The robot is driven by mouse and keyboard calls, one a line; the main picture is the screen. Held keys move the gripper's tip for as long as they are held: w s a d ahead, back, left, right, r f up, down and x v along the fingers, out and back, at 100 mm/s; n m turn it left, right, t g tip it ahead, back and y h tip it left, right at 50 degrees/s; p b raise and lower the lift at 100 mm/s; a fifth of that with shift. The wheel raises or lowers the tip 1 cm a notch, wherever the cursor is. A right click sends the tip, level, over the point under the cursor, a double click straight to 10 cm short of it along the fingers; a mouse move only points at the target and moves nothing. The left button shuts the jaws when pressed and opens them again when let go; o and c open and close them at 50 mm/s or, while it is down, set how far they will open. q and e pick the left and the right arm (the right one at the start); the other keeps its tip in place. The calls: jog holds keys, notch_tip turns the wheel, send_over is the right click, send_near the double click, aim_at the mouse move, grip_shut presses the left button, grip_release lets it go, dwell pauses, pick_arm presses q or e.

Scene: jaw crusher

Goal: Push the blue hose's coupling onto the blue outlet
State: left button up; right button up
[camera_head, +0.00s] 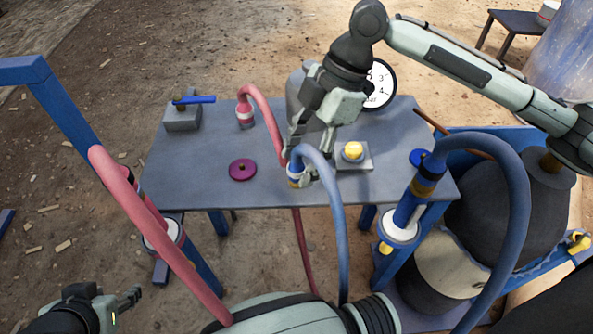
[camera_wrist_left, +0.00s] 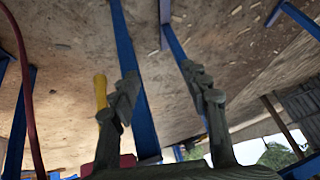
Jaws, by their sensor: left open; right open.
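A blue hose (camera_head: 336,220) rises from below the table edge and bends down to a coupling with a blue band (camera_head: 295,177) near the table's front edge. My right gripper (camera_head: 301,170) is open, with its fingers around or beside this coupling; contact is unclear. What lies under the coupling is hidden. At the right, a blue upright pipe (camera_head: 411,206) on a white flange carries a dark blue collar with a gold band, and a blue hose (camera_head: 519,200) arches from it. I cannot tell which part is the blue outlet. My left gripper (camera_head: 132,297) is open and empty at lower left.
The grey table (camera_head: 200,180) holds a red hose coupling (camera_head: 245,115), a purple disc (camera_head: 242,169), a yellow button (camera_head: 353,150), a blue-handled block (camera_head: 183,118) and a gauge (camera_head: 380,85). A red hose (camera_head: 160,235) crosses at left. The left wrist view shows ground and blue legs (camera_wrist_left: 124,60).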

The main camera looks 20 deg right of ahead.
jog(key=shift+x, duration=1.2)
pick_arm(q)
jog(key=shift+w+d+r+t+h, duration=0.15)
jog(key=shift+w+d+r+t, duration=0.15)
jog(key=shift+w+d, duration=0.15)
jog(key=shift+w+d+r+t+h, duration=0.2)
jog(key=shift+w+d+t, duration=0.15)
jog(key=shift+w, duration=0.15)
pick_arm(e)
jog(key=c, duration=1.1)
jog(key=shift+c, duration=0.2)
jog(key=shift+r, duration=0.1)
